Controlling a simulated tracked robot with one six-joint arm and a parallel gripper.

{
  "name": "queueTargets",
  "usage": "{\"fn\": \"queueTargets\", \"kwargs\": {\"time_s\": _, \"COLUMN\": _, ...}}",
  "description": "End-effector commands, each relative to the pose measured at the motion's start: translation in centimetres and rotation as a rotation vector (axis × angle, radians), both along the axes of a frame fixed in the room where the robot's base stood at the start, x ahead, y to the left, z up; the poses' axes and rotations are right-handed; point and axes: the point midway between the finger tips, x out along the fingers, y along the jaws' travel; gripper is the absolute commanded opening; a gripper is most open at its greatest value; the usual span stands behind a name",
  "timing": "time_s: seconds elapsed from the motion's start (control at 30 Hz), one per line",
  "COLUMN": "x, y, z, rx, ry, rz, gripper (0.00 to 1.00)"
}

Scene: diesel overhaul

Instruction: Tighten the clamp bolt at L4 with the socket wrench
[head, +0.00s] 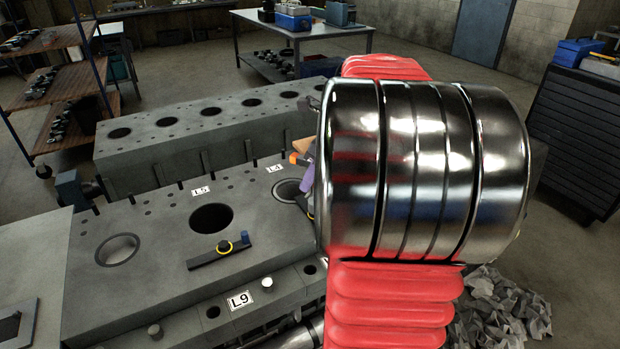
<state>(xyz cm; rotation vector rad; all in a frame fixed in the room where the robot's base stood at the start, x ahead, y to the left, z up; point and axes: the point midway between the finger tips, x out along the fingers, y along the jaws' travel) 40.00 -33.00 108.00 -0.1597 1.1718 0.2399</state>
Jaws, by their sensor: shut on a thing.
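The L4 label (275,168) is on the top deck of the near grey engine block (160,222). Beside it is a pale-rimmed bore (287,190), partly covered by my red and chrome arm. No clamp bolt can be made out at L4. Small orange (293,158) and purple (307,178) parts show at the arm's left edge, close to that bore; I cannot tell what they belong to. My gripper cannot be made out behind the arm. The socket wrench is not recognisable either.
A second block (215,132) stands behind. A shelf rack (65,75) is at left and a dark cabinet (575,135) at right. Grey rubble (505,308) lies at lower right.

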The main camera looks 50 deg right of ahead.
Motion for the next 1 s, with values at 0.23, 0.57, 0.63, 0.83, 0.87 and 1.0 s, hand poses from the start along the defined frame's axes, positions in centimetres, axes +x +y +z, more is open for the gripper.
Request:
{"fn": "queueTargets", "kwargs": {"time_s": 0.23, "x": 0.03, "y": 0.22, "z": 0.03, "rx": 0.001, "ry": -0.001, "rz": 0.189, "gripper": 0.00}}
{"fn": "queueTargets", "kwargs": {"time_s": 0.57, "x": -0.01, "y": 0.58, "z": -0.01, "rx": 0.001, "ry": 0.000, "rz": 0.468, "gripper": 0.00}}
{"fn": "queueTargets", "kwargs": {"time_s": 0.63, "x": 0.00, "y": 0.66, "z": 0.05, "rx": -0.001, "ry": -0.002, "rz": 0.526, "gripper": 0.00}}
{"fn": "queueTargets", "kwargs": {"time_s": 0.83, "x": -0.07, "y": 0.79, "z": 0.05, "rx": 0.000, "ry": -0.001, "rz": 0.593, "gripper": 0.00}}
{"fn": "queueTargets", "kwargs": {"time_s": 0.87, "x": -0.07, "y": 0.80, "z": 0.05, "rx": -0.001, "ry": -0.002, "rz": 0.592, "gripper": 0.00}}
{"fn": "queueTargets", "kwargs": {"time_s": 1.0, "x": -0.08, "y": 0.80, "z": 0.06, "rx": 0.000, "ry": -0.002, "rz": 0.591, "gripper": 0.00}}
